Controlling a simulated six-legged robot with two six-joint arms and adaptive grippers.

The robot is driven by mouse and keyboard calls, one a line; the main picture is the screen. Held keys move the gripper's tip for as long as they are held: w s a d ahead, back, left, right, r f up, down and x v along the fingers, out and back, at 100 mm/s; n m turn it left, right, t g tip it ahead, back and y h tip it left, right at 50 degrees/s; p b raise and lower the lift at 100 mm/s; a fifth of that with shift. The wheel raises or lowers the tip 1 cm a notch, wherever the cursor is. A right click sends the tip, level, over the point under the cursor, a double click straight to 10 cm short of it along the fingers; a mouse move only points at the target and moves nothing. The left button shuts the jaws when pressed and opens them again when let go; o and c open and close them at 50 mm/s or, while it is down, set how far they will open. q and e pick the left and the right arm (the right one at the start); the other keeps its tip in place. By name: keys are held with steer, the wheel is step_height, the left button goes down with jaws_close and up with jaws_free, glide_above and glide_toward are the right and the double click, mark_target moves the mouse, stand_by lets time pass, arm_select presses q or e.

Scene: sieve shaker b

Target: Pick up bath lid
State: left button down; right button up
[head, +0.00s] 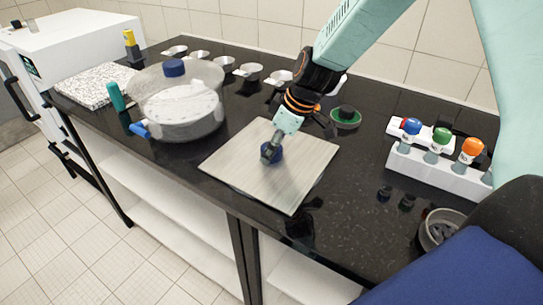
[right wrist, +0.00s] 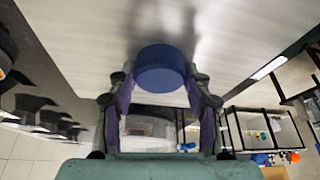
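The bath lid (head: 235,163) is a flat, square, pale metal plate with a round blue knob in its middle. It lies level over the dark counter; I cannot tell whether it is resting there or slightly raised. My right gripper (head: 271,152) points down onto the knob and partly hides it. In the right wrist view the blue knob (right wrist: 161,68) sits between the two fingertips of my right gripper (right wrist: 161,80). The fingers lean inward and appear to touch the knob on both sides. My left gripper is not in view.
A clear round vessel (head: 180,115) with a blue knob stands left on the counter (head: 350,190). Behind it is a row of small metal pans (head: 249,72). At right, a white rack (head: 437,175) holds bottles with coloured caps. A bowl (head: 440,228) stands near the front right.

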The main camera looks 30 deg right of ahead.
steer(key=shift+c, duration=1.4)
steer(key=shift+s+d+r, duration=0.1)
steer(key=shift+s+r, duration=0.05)
steer(key=shift+s, duration=0.05)
steer(key=c, duration=0.3)
steer(key=shift+w, duration=0.1)
steer(key=c, duration=0.3)
steer(key=shift+w, duration=0.15)
jaws_close()
steer(key=shift+r, duration=0.4)
step_height(320, 180, up, 8)
steer(key=shift+r+p, duration=0.15)
steer(key=shift+p, duration=0.8)
steer(key=shift+r, duration=0.4)
